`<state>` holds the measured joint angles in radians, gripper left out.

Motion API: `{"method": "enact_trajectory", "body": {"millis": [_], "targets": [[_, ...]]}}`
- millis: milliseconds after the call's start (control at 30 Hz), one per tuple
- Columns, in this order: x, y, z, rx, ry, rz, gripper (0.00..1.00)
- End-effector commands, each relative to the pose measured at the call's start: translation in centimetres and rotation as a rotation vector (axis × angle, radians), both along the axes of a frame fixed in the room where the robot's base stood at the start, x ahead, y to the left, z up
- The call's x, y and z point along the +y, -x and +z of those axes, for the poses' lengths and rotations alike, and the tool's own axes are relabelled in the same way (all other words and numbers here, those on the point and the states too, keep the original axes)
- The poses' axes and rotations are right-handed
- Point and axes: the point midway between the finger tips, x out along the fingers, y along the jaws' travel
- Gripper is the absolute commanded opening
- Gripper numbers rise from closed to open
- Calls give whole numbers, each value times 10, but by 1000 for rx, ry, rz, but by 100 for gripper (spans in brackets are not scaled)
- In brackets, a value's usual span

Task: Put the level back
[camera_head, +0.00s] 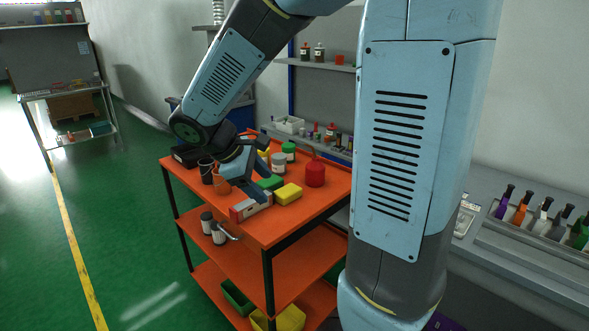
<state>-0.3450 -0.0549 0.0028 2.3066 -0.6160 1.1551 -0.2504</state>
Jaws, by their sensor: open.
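A short silver-grey bar with red on it (246,209), which looks like the level, lies at the near edge of the orange cart's top (293,229). My gripper (258,192) is over the cart top, pointing down just above the far side of this bar. Its jaws are open. The fingers are small and partly blend with the things behind them, so I cannot tell whether they touch the bar or stand around it.
Green and yellow sponge-like blocks (288,194) lie right of my gripper. A red round container (315,174), a grey-white can (279,162) and a green-lidded jar (289,149) stand behind. An orange cup (221,184) and a dark cup (206,172) stand left.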

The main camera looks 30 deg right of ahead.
Motion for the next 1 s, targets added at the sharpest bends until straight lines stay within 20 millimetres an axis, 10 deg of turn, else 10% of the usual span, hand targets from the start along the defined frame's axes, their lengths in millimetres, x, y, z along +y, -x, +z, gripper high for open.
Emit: {"method": "enact_trajectory", "body": {"millis": [1000], "targets": [[-19, 137, 92, -674, -763, -745, 66]]}}
